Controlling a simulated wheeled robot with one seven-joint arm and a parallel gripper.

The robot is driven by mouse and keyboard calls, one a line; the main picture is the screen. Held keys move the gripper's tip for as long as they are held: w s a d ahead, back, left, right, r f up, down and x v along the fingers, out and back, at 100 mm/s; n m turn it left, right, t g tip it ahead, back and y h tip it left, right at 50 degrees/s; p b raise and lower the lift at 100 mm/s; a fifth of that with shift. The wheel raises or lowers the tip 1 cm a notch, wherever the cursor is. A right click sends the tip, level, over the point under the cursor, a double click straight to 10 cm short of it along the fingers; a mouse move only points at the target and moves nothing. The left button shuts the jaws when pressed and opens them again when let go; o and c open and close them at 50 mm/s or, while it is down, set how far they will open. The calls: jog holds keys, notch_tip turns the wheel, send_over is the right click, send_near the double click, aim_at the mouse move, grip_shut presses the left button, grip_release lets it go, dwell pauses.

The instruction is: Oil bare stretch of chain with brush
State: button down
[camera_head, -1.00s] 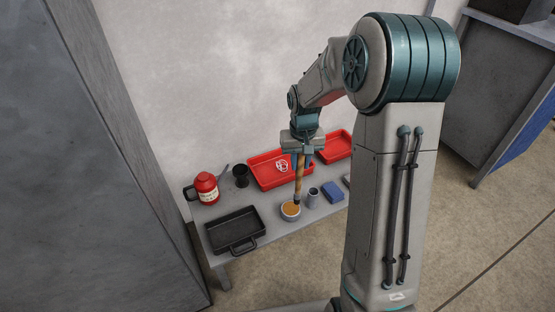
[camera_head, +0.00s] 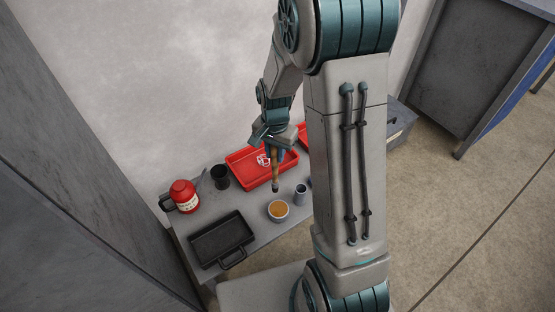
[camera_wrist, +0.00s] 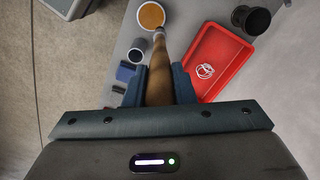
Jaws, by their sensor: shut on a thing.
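My gripper (camera_head: 274,148) is shut on a wooden-handled brush (camera_head: 275,172), which hangs down with its dark tip lowest. The handle (camera_wrist: 160,75) runs between my fingers in the wrist view. A small pale bowl of amber oil (camera_head: 278,211) stands on the table just below the tip; it also shows in the wrist view (camera_wrist: 151,15). The tip appears above the bowl's back rim. A white looped chain (camera_wrist: 205,71) lies in a red tray (camera_wrist: 219,47); in the head view the brush and gripper partly cover that tray. Its bare stretch is too small to tell.
A grey cup (camera_head: 301,194) is right of the bowl. A second red tray (camera_head: 304,136) is partly hidden by my arm.

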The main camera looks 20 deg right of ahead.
notch_tip(320, 180, down, 7)
jog(key=s+m+b, duration=0.2)
jog(key=m+b, duration=0.2)
jog(key=b, duration=0.1)
jog(key=shift+s+d+f, duration=0.2)
jog(key=shift+s, duration=0.15)
jog(key=shift+f+b, duration=0.35)
jog(key=shift+f, duration=0.2)
dwell(1.9)
jog(key=shift+r, duration=0.15)
notch_tip(320, 180, up, 7)
jog(key=p, duration=0.6)
dwell(0.7)
